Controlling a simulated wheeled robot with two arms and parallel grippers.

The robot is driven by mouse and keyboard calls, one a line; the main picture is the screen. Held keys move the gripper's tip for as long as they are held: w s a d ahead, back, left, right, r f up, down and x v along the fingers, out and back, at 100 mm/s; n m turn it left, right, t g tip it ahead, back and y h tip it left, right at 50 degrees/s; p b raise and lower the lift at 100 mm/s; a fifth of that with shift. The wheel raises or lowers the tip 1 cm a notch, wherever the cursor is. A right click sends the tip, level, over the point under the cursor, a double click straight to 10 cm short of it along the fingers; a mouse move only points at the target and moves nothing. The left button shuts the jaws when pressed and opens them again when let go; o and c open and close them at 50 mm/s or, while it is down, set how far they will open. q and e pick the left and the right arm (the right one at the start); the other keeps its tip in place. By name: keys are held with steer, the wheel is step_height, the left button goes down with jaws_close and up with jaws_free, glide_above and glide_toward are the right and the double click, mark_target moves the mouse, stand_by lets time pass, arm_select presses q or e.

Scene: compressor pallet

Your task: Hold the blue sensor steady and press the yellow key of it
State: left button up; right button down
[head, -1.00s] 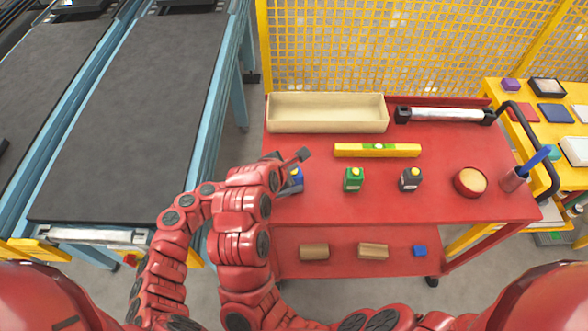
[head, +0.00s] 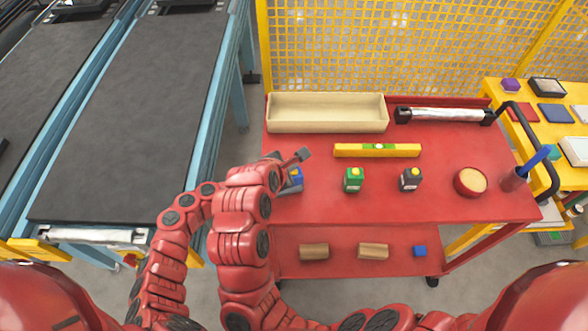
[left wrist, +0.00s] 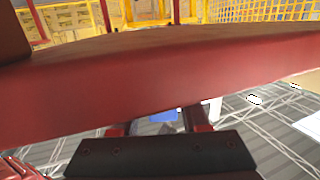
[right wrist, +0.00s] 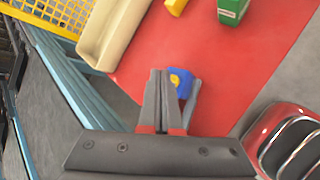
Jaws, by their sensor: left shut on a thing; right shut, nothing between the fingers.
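The blue sensor (head: 293,183) with its yellow key (head: 296,172) is at the left end of the red cart top, partly hidden by my arms. In the right wrist view the sensor (right wrist: 185,85) and key (right wrist: 175,79) show just beside the tips of my right gripper (right wrist: 163,72). That gripper is shut and empty; I cannot tell whether it touches the key. My left gripper (left wrist: 160,120) is shut on the sensor, a blue patch (left wrist: 163,116) between its fingers. A broad red surface blocks much of that view.
A green sensor (head: 353,180) and a dark grey one (head: 411,179), both with yellow keys, stand to the right. A yellow level (head: 377,150) and a cream bin (head: 328,128) lie behind. A round container (head: 471,182) is farther right. The conveyor (head: 130,110) is at left.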

steer(key=shift+f, duration=0.2)
steer(key=shift+f, duration=0.2)
steer(key=shift+f, duration=0.45)
stand_by(1.7)
stand_by(0.6)
steer(key=shift+r, duration=0.85)
step_height(320, 180, up, 5)
steer(key=shift+r, duration=0.1)
stand_by(0.5)
